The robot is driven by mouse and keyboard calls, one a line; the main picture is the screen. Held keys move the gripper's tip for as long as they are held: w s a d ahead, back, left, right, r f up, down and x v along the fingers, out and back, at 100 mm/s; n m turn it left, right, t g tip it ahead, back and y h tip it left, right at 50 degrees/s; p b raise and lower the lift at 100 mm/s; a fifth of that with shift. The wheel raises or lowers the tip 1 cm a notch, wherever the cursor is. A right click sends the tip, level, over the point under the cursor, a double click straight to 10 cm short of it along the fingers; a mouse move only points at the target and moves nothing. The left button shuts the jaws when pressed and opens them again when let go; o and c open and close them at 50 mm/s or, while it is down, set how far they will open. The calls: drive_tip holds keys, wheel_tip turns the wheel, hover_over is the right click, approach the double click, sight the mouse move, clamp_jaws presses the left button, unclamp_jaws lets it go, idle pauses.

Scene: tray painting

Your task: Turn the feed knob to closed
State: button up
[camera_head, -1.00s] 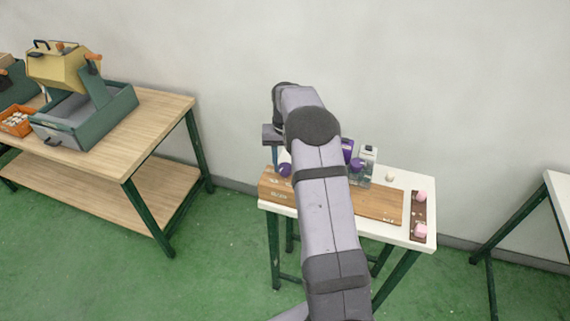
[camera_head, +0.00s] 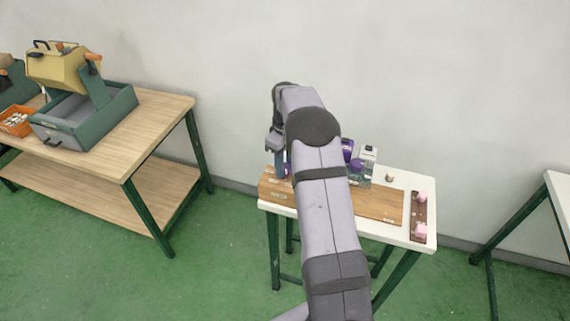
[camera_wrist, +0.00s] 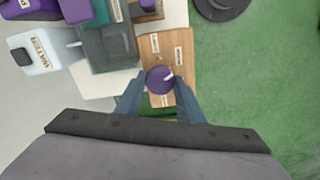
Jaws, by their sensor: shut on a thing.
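The feed knob (camera_wrist: 157,78) is purple and round, with a white pointer mark toward the upper right in the wrist view. It sits on a wooden board (camera_wrist: 148,48) with small white labels around it, whose words I cannot read. My gripper (camera_wrist: 158,89) has its two blue-grey fingers on either side of the knob, shut on it. In the head view my gripper (camera_head: 281,165) is low at the left end of the wooden board (camera_head: 380,205), and the knob is hidden there.
A white bottle labelled WATER (camera_wrist: 40,53), a clear tank (camera_wrist: 108,48) and purple parts stand beside the board. Pink blocks (camera_head: 421,230) lie at the right of the white table (camera_head: 425,185). A wooden bench (camera_head: 150,120) with a green-and-yellow machine stands at left.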

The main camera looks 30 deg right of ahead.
drive_tip(key=n, duration=1.2)
drive_tip(key=shift+n, duration=0.3)
idle(0.3)
drive_tip(key=o, duration=1.1)
drive_tip(key=shift+c, duration=0.2)
drive_tip(key=shift+r, duration=0.1)
drive_tip(key=shift+r+b, duration=1.2)
drive_tip(key=shift+r, duration=2.45)
